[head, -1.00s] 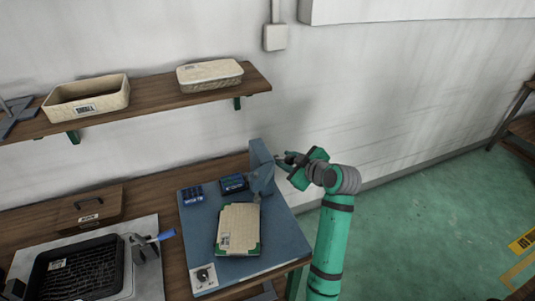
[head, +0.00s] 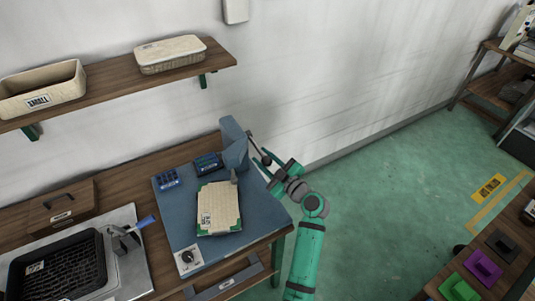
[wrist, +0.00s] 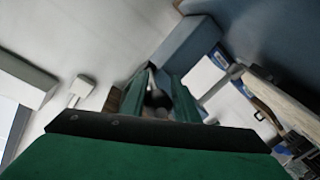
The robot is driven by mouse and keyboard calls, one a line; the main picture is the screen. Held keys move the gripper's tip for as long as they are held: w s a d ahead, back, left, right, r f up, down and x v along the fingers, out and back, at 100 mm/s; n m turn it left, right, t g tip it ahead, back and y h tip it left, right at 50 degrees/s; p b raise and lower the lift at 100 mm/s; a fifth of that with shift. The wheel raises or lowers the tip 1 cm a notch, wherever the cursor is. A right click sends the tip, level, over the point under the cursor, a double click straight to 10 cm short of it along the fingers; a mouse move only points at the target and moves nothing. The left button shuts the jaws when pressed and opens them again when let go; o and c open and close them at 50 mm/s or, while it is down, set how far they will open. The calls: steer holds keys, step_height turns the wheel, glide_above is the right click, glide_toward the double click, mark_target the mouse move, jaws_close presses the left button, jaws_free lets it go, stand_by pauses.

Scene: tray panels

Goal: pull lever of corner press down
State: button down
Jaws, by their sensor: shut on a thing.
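The corner press (head: 235,148) is a blue-grey post and head at the back right of a blue base plate (head: 262,212). Its thin dark lever (head: 254,143) slopes down to the right from the post and ends in a dark knob. My gripper (head: 266,163) is right of the post, shut on the lever at its knob end. In the wrist view the green fingers (wrist: 160,98) close around the dark knob (wrist: 156,97). A beige panel (head: 218,207) with green corners lies on the base, its far end beneath the press head.
Two blue bins, one at the left (head: 168,179) and one behind the panel (head: 208,164), stand on the base. A black tray (head: 58,268) lies left on the bench. A shelf (head: 112,82) with two baskets hangs above. Open floor (head: 375,195) lies to the right.

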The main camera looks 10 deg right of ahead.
steer(key=shift+a+f, duration=0.3)
steer(key=shift+f, duration=0.15)
steer(key=shift+a+f, duration=0.2)
stand_by(0.8)
steer(key=c, duration=1.4)
jaws_free()
steer(key=shift+c, duration=0.2)
steer(key=shift+d+r, duration=0.1)
steer(key=shift+r, duration=0.05)
steer(key=shift+d, duration=0.1)
steer(key=v, duration=1)
steer(key=shift+s+d, duration=0.15)
steer(key=shift+s, duration=0.1)
steer(key=shift+w, duration=0.1)
